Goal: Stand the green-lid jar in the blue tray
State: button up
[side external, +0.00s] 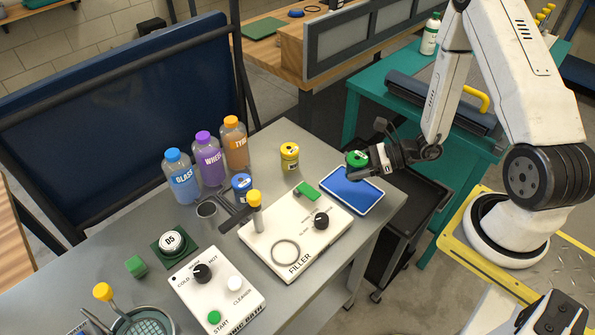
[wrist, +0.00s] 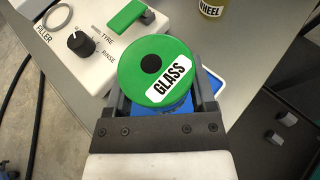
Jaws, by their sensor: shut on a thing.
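The green-lid jar (side external: 356,159) is at the far right end of the grey bench, over or in the blue tray (side external: 352,197). In the wrist view its green lid (wrist: 152,60) carries a white label reading GLASS. My gripper (side external: 364,165) is shut on this jar, one finger on each side just below the lid. The jar looks upright. The blue tray with a pale rim (wrist: 214,84) shows partly behind the jar in the wrist view. The jar's base is hidden, so I cannot tell whether it touches the tray.
The white FILLER box (side external: 296,235) with its green lever (side external: 306,190) stands left of the tray. A yellow-lid jar (side external: 289,157) and a blue-lid jar (side external: 242,187) stand behind it. Bottles (side external: 209,160) line the back. The bench's right edge is close to the tray.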

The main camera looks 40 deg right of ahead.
aim_at(351, 189)
jog(key=shift+f, duration=0.8)
jog(key=shift+f, duration=0.1)
jog(key=shift+f, duration=1.65)
jog(key=shift+f, duration=0.15)
jog(key=o, duration=1.3)
jog(key=shift+d+r, duration=0.1)
jog(key=shift+r, duration=0.1)
jog(key=shift+v, duration=5.9)
